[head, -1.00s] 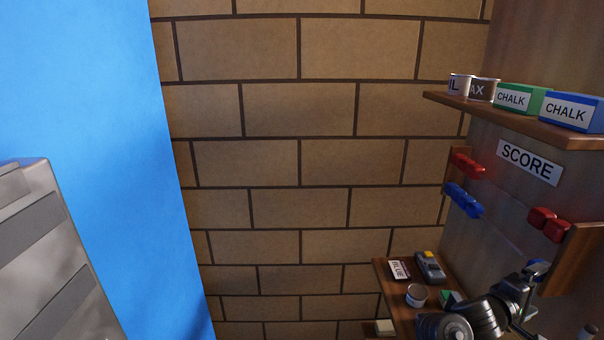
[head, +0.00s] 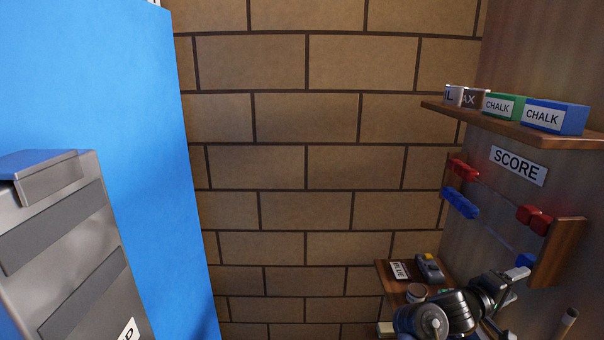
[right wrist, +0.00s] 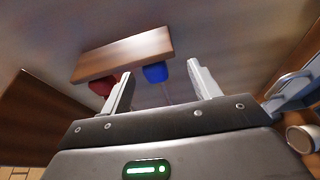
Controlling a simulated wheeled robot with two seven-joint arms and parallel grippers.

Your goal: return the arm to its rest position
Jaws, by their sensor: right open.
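My right arm comes in at the lower right of the head view, with my right gripper (head: 516,276) in front of the score rack's near wooden bracket (head: 558,252). In the right wrist view the two fingers of my right gripper (right wrist: 160,70) stand apart, with nothing held between them. Beyond the fingers are the bracket (right wrist: 125,53), a blue bead (right wrist: 155,73) and a red bead (right wrist: 103,85). I cannot tell how near the fingers are to the blue bead. My left gripper is not in view.
The score rack has red beads (head: 463,169) and blue beads (head: 460,202) under a SCORE sign (head: 518,166). A shelf (head: 500,124) above holds tins and chalk boxes. A lower shelf (head: 392,284) holds small items. A grey metal unit (head: 60,225) stands at left.

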